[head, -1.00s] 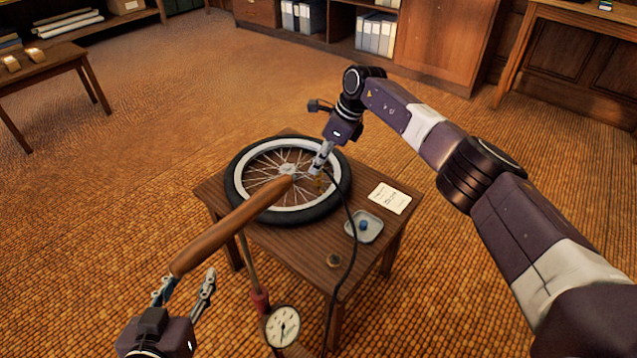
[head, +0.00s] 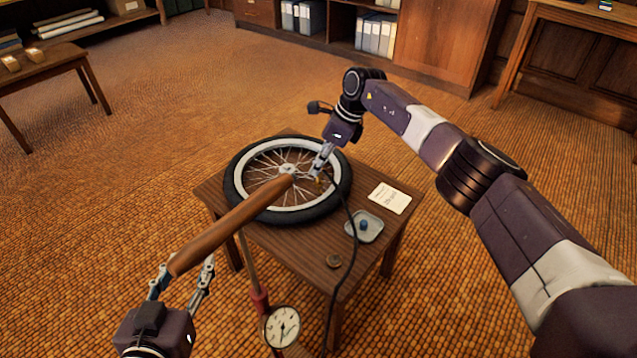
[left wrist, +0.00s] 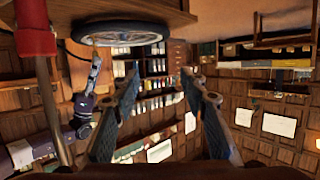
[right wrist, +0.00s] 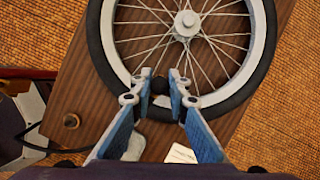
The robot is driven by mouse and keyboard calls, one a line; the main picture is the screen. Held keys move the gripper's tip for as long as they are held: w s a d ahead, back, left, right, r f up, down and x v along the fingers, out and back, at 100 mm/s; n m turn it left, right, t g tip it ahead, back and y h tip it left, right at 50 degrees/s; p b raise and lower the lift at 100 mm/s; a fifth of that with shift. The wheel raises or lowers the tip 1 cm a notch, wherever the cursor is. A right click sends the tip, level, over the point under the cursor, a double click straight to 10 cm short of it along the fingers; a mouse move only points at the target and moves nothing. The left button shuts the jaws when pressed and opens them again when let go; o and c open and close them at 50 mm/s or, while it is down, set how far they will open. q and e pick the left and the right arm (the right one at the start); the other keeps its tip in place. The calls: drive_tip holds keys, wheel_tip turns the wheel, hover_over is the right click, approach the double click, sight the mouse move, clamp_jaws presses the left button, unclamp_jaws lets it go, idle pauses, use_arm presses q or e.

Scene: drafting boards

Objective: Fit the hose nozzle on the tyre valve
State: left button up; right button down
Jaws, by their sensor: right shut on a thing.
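The spoked wheel with its black tyre (head: 300,213) lies flat on a small wooden table (head: 300,255). My right gripper (head: 317,176) is over the wheel's near right side, shut on the hose nozzle (right wrist: 160,88). In the right wrist view the nozzle shows as a dark round thing between the fingertips, over the tyre. The black hose (head: 352,225) runs from there down past the table. I cannot make out the valve or whether the nozzle touches it. My left gripper (head: 183,272) is open beside the near end of the pump's wooden handle (head: 225,232).
The pump's gauge (head: 282,326) stands before the table. The floor around is clear.

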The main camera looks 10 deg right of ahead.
use_arm(q)
drive_tip(key=shift+w+d+r, duration=0.1)
drive_tip(key=shift+r, duration=0.25)
use_arm(e)
drive_tip(key=shift+f, duration=0.15)
use_arm(q)
drive_tip(key=shift+r+t, duration=0.1)
drive_tip(key=shift+t, duration=0.2)
drive_tip(key=shift+w+d+r, duration=0.1)
drive_tip(key=shift+r, duration=0.15)
use_arm(e)
drive_tip(key=shift+f, duration=0.15)
use_arm(q)
drive_tip(key=shift+r+h, duration=0.1)
drive_tip(key=shift+h, duration=0.2)
drive_tip(key=shift+w+d+r+t+b, duration=0.2)
drive_tip(key=shift+r+t, duration=0.15)
drive_tip(key=shift+r, duration=0.15)
drive_tip(key=shift+w+d+r+t+b, duration=0.1)
drive_tip(key=shift+r+t+b, duration=0.05)
drive_tip(key=shift+r+t, duration=0.3)
use_arm(e)
drive_tip(key=shift+f, duration=0.25)
